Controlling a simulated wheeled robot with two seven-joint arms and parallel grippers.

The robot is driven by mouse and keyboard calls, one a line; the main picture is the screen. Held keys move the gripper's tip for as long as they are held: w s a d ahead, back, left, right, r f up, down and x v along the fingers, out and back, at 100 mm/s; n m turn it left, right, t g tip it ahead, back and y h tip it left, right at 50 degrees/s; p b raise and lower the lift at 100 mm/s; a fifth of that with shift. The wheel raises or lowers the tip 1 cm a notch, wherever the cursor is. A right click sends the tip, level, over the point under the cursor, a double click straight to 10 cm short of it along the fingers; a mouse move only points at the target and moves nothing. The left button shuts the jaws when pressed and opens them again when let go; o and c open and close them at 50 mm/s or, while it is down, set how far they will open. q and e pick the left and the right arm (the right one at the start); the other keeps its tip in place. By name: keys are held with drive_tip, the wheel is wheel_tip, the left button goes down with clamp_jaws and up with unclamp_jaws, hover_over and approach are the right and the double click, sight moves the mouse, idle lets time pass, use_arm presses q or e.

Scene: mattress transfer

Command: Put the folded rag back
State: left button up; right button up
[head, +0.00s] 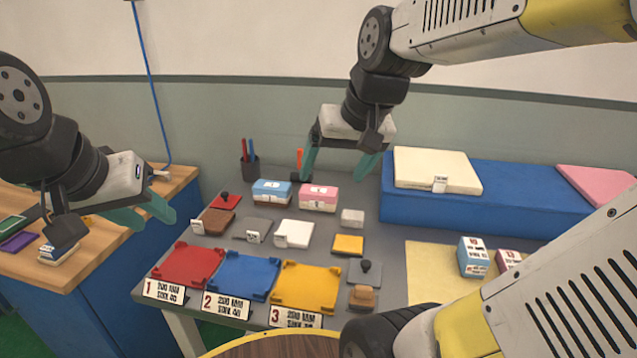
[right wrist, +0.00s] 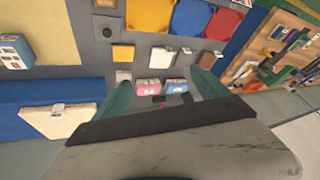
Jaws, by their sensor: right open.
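I cannot tell for certain which piece is the folded rag; a flat yellow square (head: 348,245) on the grey table (head: 395,262) looks most like it. It also shows in the right wrist view (right wrist: 123,53). My right gripper (head: 337,172) is open and empty, above the back of the table near a pink-and-white box (head: 318,198). In the right wrist view its fingers (right wrist: 163,90) are wide apart, with nothing between them. My left gripper (head: 148,214) is open and empty, left of the table, near the wooden bench.
Red (head: 188,265), blue (head: 245,276) and yellow (head: 306,287) trays line the table front. Several small tagged pads lie behind them. A blue mattress (head: 500,200) with a cream pad (head: 435,170) stands right. A pen cup (head: 250,168) stands at the back.

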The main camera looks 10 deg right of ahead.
drive_tip(key=s+a+n+t, duration=0.1)
drive_tip(key=s+a, duration=0.1)
drive_tip(key=s, duration=0.3)
drive_tip(key=shift+s+f, duration=0.35)
drive_tip(key=shift+f, duration=0.1)
